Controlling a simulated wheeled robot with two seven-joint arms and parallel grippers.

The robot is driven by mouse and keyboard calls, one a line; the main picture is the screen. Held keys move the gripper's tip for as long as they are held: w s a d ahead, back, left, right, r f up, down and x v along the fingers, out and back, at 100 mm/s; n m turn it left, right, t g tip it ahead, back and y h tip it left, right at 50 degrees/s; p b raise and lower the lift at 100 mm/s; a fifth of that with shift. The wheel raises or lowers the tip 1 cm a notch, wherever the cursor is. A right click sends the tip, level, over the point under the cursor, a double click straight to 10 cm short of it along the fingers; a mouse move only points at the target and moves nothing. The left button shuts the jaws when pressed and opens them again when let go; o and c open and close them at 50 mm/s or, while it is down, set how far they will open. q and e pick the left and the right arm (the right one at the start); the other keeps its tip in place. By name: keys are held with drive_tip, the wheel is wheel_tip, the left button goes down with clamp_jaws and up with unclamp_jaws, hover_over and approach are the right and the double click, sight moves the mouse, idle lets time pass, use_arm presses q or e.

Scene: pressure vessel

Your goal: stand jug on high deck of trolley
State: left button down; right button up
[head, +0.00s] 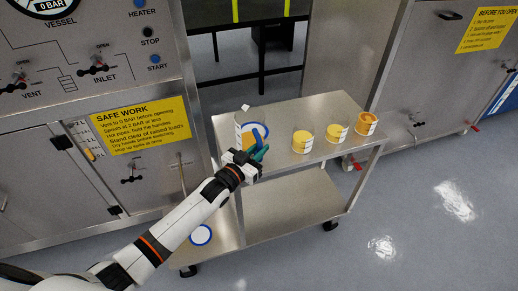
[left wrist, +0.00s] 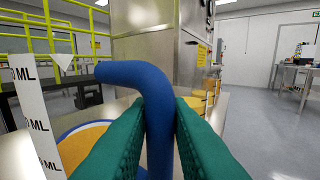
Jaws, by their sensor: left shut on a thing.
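The jug (head: 239,130) is a clear vessel with a white scale strip and a blue handle (left wrist: 158,110). My left gripper (head: 252,163) is shut on the handle, with its green fingers (left wrist: 160,125) on both sides of it. The jug appears upright at the left end of the trolley's high deck (head: 280,141), by a blue ring mark (head: 265,130). My gripper hides its lower part, so I cannot tell whether it touches the deck. In the left wrist view the strip (left wrist: 38,125) reads ML. My right gripper is not in view.
Three yellow-filled cups (head: 302,142) (head: 337,132) (head: 366,124) stand along the deck's right side. The low deck (head: 285,205) carries another blue ring mark (head: 200,235). A steel vessel cabinet (head: 90,160) stands close on the left. Open floor (head: 430,220) lies right.

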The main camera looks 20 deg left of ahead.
use_arm(q)
drive_tip(key=c, duration=1.3)
unclamp_jaws()
drive_tip(key=shift+f, duration=0.1)
drive_tip(key=shift+c, duration=0.2)
drive_tip(key=v, duration=1.2)
drive_tip(key=s+a+f+n+g+y, duration=0.1)
drive_tip(key=s+a+f+g+y, duration=0.15)
drive_tip(key=f, duration=0.75)
drive_tip(key=s+a+f+g+y, duration=0.15)
drive_tip(key=s+f, duration=0.25)
drive_tip(key=f, duration=0.5)
drive_tip(key=s+a+f+n+g+y, duration=0.15)
drive_tip(key=s+f, duration=0.25)
drive_tip(key=f, duration=0.6)
drive_tip(key=s+f+g, duration=0.3)
drive_tip(key=s+f, duration=0.3)
drive_tip(key=s, duration=0.4)
drive_tip(key=s+d+f+g+y, duration=0.1)
drive_tip(key=s+f+g, duration=0.2)
drive_tip(key=s+f, duration=0.3)
drive_tip(key=s+d+f+g, duration=0.1)
drive_tip(key=s+f+g, duration=0.3)
drive_tip(key=s, duration=1.2)
wheel_tip(320, 180, down, 2)
drive_tip(key=shift+d+f+b, duration=0.15)
drive_tip(key=shift+f+b, duration=0.1)
drive_tip(key=shift+b, duration=0.2)
